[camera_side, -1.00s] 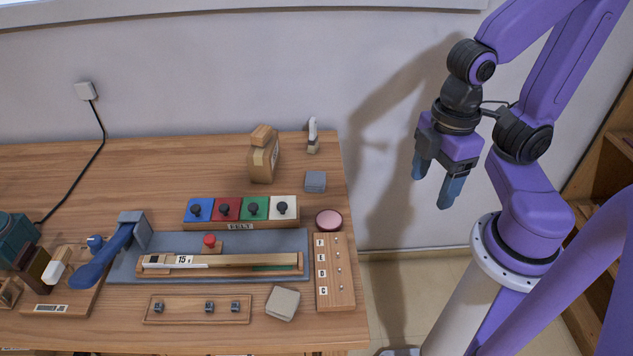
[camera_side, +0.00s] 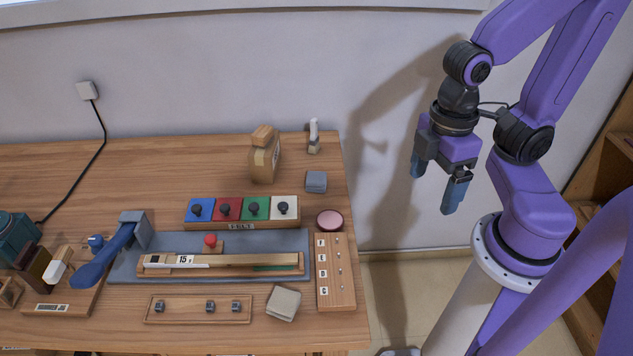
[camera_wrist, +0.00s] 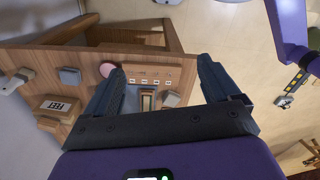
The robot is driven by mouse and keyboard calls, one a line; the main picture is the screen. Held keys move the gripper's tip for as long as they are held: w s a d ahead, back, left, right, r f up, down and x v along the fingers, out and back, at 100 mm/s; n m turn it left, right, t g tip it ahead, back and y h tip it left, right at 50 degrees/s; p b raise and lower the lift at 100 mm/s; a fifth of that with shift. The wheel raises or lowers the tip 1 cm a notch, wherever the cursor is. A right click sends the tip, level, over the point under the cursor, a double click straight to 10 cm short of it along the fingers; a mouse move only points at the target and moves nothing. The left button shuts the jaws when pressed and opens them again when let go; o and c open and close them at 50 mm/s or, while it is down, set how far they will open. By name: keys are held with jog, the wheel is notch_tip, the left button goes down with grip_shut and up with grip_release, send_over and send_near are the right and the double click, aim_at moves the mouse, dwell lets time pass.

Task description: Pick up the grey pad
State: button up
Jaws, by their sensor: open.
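A small blue-grey pad (camera_side: 316,181) lies on the table near its right edge, behind the pink disc; it also shows in the wrist view (camera_wrist: 69,76). A paler, beige-grey pad (camera_side: 284,303) lies near the front edge, and it shows in the wrist view (camera_wrist: 170,98) too. I cannot tell for sure which one is the grey pad. My gripper (camera_side: 432,191) is open and empty, in the air to the right of the table and well apart from both pads. Its two fingers (camera_wrist: 160,68) frame part of the table in the wrist view.
A pink disc (camera_side: 329,220) and a lettered wooden block (camera_side: 337,290) stand near the right edge. A row of coloured felt blocks (camera_side: 242,211), a grey mat (camera_side: 122,268) with a key mechanism, and a wooden bottle-shaped object (camera_side: 264,160) are farther left. Bare table surrounds the blue-grey pad.

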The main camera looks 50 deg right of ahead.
notch_tip(320, 180, down, 2)
jog(key=d+f+m+g, duration=0.1)
jog(key=m+g, duration=0.2)
jog(key=m, duration=0.1)
jog(key=n+t+y, duration=0.8)
jog(key=n+t, duration=0.6)
jog(key=n, duration=2.1)
send_near(320, 178)
jog(key=x, duration=1.1)
jog(key=shift+w, duration=0.1)
jog(key=shift+d, duration=0.1)
jog(key=c, duration=1)
